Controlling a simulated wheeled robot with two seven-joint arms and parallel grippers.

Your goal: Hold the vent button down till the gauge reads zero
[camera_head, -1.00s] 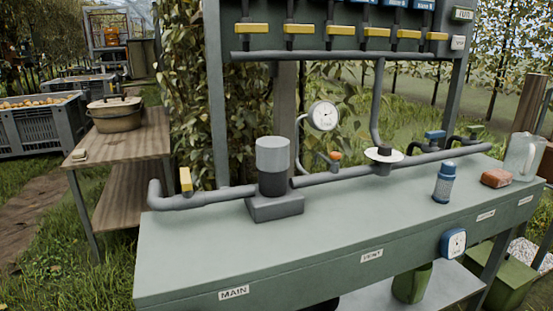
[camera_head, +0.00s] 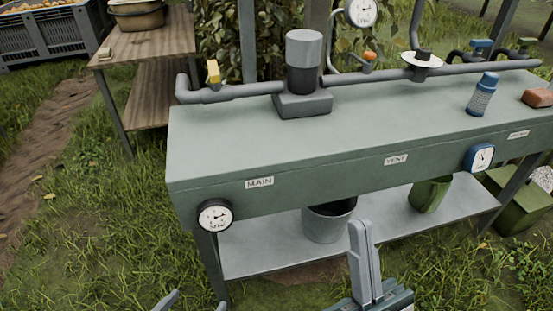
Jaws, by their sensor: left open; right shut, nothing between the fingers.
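A small orange-topped fitting (camera_head: 370,56) and a black cap on a white disc (camera_head: 422,57) both stand on the bench pipe behind the VENT label (camera_head: 396,160). I cannot tell which is the vent button. A white-faced gauge (camera_head: 361,12) rises behind the pipe, cut by the top edge. A black-rimmed dial (camera_head: 215,216) hangs on the bench front below the MAIN label. Their readings are too small to tell. My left gripper (camera_head: 194,303) is open at the bottom edge, only its fingertips showing. My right gripper (camera_head: 362,230) is shut and empty in front of the lower shelf.
The green bench top (camera_head: 350,125) is mostly clear. It bears a grey cylinder on a block (camera_head: 303,75), a yellow valve lever (camera_head: 213,72), a blue bottle (camera_head: 482,95) and a brick-red block (camera_head: 538,97). A blue gauge (camera_head: 480,157) hangs in front. A bucket (camera_head: 329,222) stands below.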

